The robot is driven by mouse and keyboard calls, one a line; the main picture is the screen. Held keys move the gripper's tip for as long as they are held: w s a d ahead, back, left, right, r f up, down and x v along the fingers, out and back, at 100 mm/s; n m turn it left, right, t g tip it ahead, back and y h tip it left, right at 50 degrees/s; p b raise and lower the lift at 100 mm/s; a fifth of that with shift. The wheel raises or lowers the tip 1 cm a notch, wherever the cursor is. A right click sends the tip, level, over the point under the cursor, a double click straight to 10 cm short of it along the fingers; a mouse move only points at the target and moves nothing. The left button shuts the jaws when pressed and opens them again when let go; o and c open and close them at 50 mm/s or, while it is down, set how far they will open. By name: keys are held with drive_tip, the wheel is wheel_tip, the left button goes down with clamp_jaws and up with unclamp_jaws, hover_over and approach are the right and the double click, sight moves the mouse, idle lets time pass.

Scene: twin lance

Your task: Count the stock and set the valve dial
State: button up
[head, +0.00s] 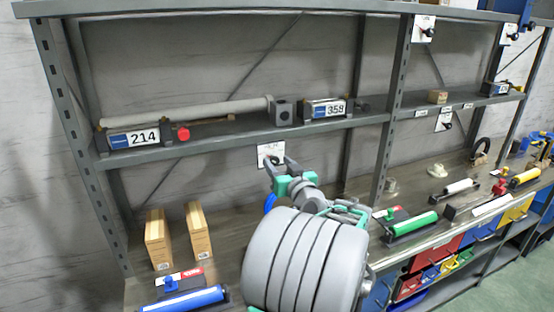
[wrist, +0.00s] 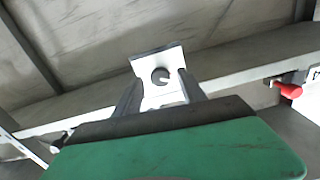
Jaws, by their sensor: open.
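A white plate (head: 264,149) with a dark round knob is mounted below the upper shelf. In the wrist view the plate (wrist: 148,63) and its knob (wrist: 160,75) show straight ahead, between my fingers. My gripper (head: 281,164) is open just in front of the plate; in the wrist view its fingers (wrist: 160,92) stand either side of the knob's line. I cannot tell whether they touch it. Similar plates with knobs hang at the upper right (head: 424,28) and right (head: 444,120). Two tall cardboard boxes (head: 157,240) (head: 199,232) stand on the lower bench.
The upper shelf (head: 230,131) carries a device reading 214 (head: 134,138), one reading 358 (head: 323,110), a long grey tube (head: 190,113) and a small brown box (head: 437,97). Blue (head: 185,299) and green (head: 411,224) cylinders lie on the bench. Coloured bins (head: 435,272) sit lower right.

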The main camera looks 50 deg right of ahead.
drive_tip(key=shift+w, duration=0.15)
clamp_jaws()
idle(0.4)
